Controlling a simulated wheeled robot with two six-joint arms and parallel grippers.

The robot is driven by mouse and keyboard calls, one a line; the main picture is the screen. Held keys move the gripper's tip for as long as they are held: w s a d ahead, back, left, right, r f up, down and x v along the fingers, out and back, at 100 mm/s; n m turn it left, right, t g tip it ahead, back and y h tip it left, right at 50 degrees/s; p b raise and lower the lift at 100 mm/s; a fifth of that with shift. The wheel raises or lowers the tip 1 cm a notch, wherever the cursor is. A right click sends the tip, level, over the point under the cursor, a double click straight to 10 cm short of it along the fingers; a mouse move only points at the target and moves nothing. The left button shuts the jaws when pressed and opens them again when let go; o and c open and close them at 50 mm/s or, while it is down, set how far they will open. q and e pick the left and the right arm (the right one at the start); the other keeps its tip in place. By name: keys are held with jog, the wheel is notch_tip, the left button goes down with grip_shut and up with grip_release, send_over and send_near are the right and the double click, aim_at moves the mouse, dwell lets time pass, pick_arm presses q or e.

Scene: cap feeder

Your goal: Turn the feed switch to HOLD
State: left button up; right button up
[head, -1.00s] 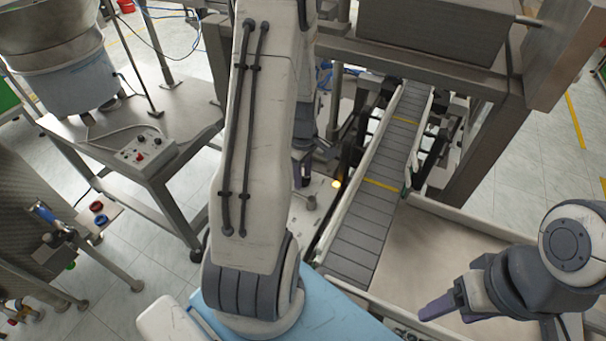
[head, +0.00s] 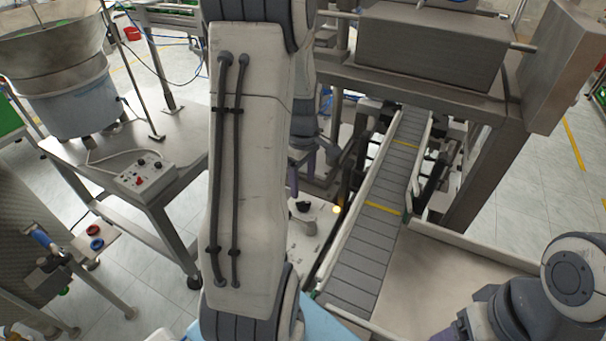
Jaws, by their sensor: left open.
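A black knob (head: 304,206), which looks like the feed switch, sits on a pale panel (head: 300,238) at the middle of the head view. Its labels and pointer are too small to read. My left gripper (head: 302,172) is open, its purple fingers pointing down just above and behind the knob in the picture, apparently apart from it. My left forearm covers the area left of the panel. My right gripper (head: 450,332) shows only partly at the lower right edge; its jaws are cut off.
A lit yellow lamp (head: 337,209) and a grey post (head: 311,228) are on the panel. A slatted conveyor (head: 372,235) rises just to the right. A control box (head: 145,178) with red and black knobs lies on the steel table at left.

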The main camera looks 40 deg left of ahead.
pick_arm(q)
jog(key=shift+r, duration=1.65)
pick_arm(e)
jog(key=shift+f, duration=0.2)
